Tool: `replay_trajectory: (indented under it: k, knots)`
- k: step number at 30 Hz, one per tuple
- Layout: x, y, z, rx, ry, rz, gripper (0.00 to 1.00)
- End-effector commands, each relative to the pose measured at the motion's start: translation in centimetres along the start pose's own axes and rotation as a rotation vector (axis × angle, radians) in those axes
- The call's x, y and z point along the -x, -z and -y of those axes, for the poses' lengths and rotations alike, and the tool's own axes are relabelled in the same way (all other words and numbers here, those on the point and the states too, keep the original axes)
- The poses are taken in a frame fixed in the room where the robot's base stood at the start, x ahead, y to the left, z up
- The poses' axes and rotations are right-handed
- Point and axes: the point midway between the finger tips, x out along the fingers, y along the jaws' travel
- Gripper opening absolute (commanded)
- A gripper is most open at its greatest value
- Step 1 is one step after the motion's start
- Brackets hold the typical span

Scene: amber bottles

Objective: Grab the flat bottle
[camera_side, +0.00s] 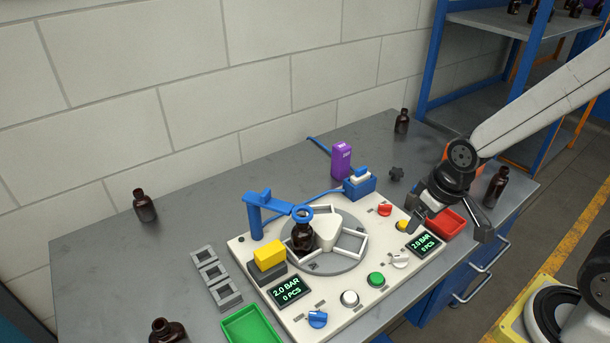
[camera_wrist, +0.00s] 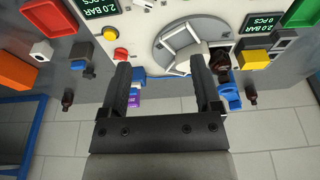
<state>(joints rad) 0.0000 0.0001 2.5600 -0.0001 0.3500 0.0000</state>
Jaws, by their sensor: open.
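My gripper (camera_side: 450,214) is open and empty above the right side of the white station panel, near the red tray. In the wrist view its two fingers (camera_wrist: 160,66) are apart with nothing between them. Several dark amber bottles stand upright; I cannot tell which is the flat one. One bottle (camera_side: 303,238) is on the grey turntable and shows beside the right finger in the wrist view (camera_wrist: 221,60). Others stand at the left (camera_side: 144,206), back (camera_side: 401,122), right beside my gripper (camera_side: 496,187), and front, cut off by the frame (camera_side: 168,332).
A blue arm (camera_side: 256,215) reaches over the turntable bottle. The panel bears buttons, knobs and displays. A purple block (camera_side: 341,162) and blue box (camera_side: 360,186) stand behind it. Green (camera_side: 252,326) and red (camera_side: 446,223) trays flank it. The table's left back is mostly clear.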

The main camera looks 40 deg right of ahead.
Motion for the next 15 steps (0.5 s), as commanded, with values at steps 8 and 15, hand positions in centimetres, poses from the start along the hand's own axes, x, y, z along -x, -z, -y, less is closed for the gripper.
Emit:
replay_trajectory:
  k: [8, 15]
  knots:
    - [-0.2, 0.8, 0.3, 0.018, -0.001, -0.018, 0.81]
    - [-1.6, 4.9, 2.3, 0.124, 0.002, -0.118, 0.81]
